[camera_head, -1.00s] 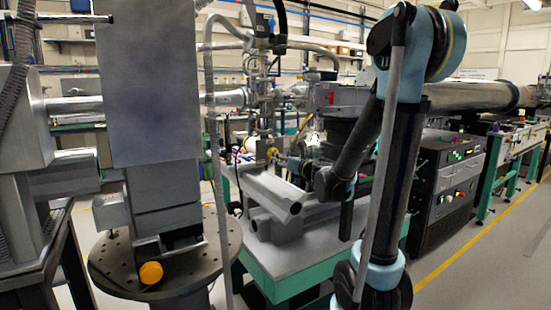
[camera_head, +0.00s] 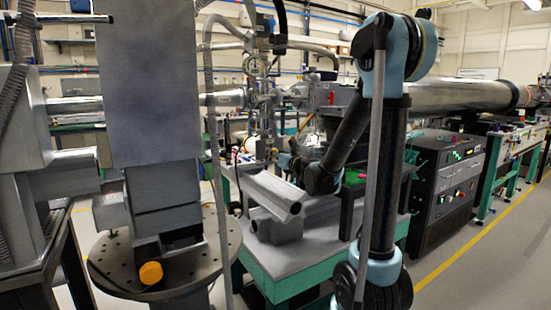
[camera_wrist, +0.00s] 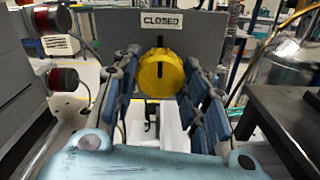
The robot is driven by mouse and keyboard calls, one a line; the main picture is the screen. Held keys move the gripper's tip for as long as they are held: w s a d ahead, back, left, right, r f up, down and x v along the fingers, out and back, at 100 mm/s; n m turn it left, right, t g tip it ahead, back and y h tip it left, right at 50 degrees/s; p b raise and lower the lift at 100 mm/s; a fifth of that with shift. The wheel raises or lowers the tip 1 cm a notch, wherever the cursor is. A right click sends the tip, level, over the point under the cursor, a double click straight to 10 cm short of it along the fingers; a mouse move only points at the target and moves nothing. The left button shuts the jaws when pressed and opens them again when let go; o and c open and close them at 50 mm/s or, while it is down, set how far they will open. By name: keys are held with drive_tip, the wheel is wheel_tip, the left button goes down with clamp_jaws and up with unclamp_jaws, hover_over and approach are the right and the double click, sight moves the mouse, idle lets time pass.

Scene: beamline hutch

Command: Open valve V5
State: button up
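A round yellow valve knob (camera_wrist: 161,74) with a dark vertical mark is on a grey panel (camera_wrist: 112,35) in the wrist view. A white label reading "CLOSED" (camera_wrist: 171,20) is above the knob. No "V5" marking is legible. My gripper (camera_wrist: 162,80) is open, with one finger on each side of the knob. I cannot tell whether the fingertips touch it. In the head view my gripper is small and partly hidden beyond my forearm, and I cannot make out the knob clearly.
Two red-and-black knob-like parts (camera_wrist: 64,79) stick out at the left of the wrist view. A dark table (camera_wrist: 290,110) is at the right. In the head view a teal-edged bench (camera_head: 290,258) with grey metal parts (camera_head: 272,195) stands left of my arm.

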drive_tip(key=shift+c, duration=1.2)
drive_tip(key=shift+d+n, duration=0.1)
drive_tip(key=shift+n, duration=0.2)
drive_tip(key=n, duration=1.9)
drive_tip(key=shift+s, duration=0.1)
drive_tip(key=n, duration=0.4)
drive_tip(key=shift+n, duration=0.3)
